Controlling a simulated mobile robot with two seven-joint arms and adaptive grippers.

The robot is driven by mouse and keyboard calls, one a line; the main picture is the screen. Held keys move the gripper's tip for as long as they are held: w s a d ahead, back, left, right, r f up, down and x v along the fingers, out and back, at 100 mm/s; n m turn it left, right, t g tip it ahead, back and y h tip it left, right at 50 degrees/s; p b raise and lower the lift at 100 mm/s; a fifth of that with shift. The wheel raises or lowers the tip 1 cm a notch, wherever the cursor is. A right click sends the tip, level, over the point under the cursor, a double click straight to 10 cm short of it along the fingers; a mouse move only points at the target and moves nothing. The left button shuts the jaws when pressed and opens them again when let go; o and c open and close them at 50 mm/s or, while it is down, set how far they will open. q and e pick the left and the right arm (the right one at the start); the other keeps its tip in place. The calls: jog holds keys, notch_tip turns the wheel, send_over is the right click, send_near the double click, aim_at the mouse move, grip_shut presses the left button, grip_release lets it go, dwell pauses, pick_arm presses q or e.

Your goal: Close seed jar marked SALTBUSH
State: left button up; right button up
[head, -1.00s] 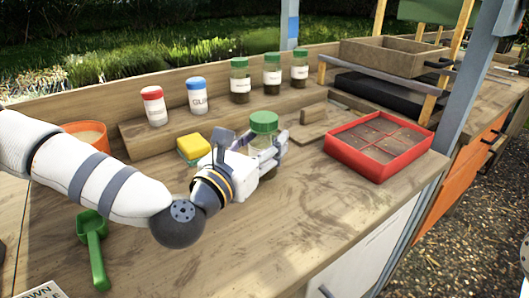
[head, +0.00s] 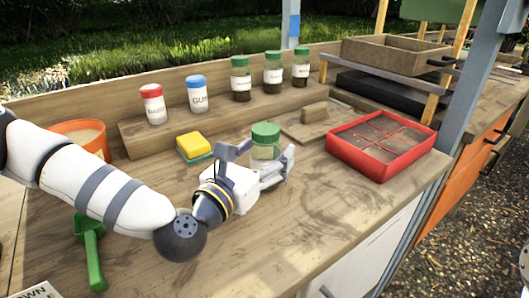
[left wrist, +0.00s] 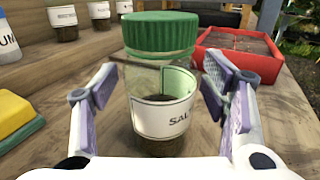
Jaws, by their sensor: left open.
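The jar (left wrist: 160,98) is clear glass with dark seed low inside and a white label whose visible letters read "SAL". It looks upright on the bench. A green ribbed lid (left wrist: 159,34) sits over its mouth; I cannot tell how tightly it is seated. In the head view the jar's green lid (head: 265,131) shows above my left gripper (head: 275,165), which hides much of the glass. In the left wrist view my left gripper (left wrist: 163,100) is open, one finger on each side of the jar, with gaps visible. My right gripper is out of view.
Several green-lidded jars (head: 272,70) stand on the back ledge beside red-lidded (head: 153,104) and blue-lidded (head: 197,95) containers. A yellow sponge (head: 193,144) lies left of the jar. A red divided tray (head: 345,158) is to the right. A green scoop (head: 92,255) lies front left.

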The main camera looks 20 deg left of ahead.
aim_at(257, 156)
pick_arm(q)
jog(key=v, duration=0.6)
jog(key=shift+s+a+r, duration=0.1)
jog(key=shift+s+r, duration=0.2)
jog(key=shift+r, duration=0.1)
jog(key=shift+s+f+p, duration=0.1)
jog(key=shift+s+p, duration=0.25)
jog(key=shift+s, duration=0.1)
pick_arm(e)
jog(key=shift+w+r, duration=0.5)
pick_arm(q)
jog(key=shift+f, duration=0.1)
